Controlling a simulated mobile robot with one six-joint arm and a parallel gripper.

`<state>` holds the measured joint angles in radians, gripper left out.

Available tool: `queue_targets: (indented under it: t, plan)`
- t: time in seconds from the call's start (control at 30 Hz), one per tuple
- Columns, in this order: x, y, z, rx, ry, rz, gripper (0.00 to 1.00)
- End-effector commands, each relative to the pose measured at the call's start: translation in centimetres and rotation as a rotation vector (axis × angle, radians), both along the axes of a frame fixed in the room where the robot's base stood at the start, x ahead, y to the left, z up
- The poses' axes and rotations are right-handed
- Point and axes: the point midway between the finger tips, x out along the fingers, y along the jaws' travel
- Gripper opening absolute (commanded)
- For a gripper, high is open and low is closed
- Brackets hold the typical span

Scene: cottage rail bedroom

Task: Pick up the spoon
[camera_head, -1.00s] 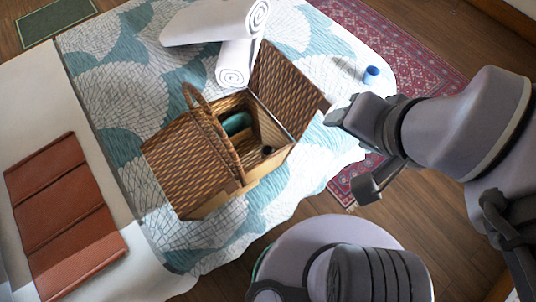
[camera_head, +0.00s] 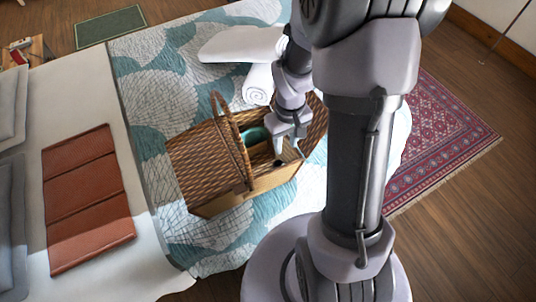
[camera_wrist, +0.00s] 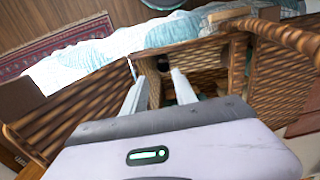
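I cannot clearly make out a spoon in either view. A wicker picnic basket (camera_head: 205,165) with an open lid stands on the bed. A small dark object (camera_head: 278,162) lies inside its right part; I cannot tell whether it is the spoon. It also shows as a dark round shape (camera_wrist: 163,63) beyond the fingertips in the wrist view. My gripper (camera_head: 289,150) points down into the basket's open side. In the wrist view my gripper (camera_wrist: 154,80) has its fingers apart with nothing seen held between them.
A green rounded thing (camera_head: 251,134) lies in the basket, left of my gripper. The arched handle (camera_head: 228,125) and raised lid (camera_head: 316,122) flank the opening. White rolled towels (camera_head: 258,84) lie behind. A brown folded cloth (camera_head: 90,200) lies at left.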

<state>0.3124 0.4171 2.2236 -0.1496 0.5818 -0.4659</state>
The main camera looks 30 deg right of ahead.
Motion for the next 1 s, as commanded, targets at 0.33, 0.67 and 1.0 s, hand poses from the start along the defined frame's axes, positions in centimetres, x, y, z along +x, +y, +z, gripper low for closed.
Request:
queue_targets:
  t: [0.33, 0.67, 1.0]
  plan:
    - [0.0, 0.1, -7.2, 0.001, -0.001, -0.002, 0.34]
    - [-0.3, 0.3, -12.4, 0.001, 0.000, -0.001, 0.34]
    - [-0.2, 0.3, -12.1, 0.000, -0.001, -0.002, 0.02]
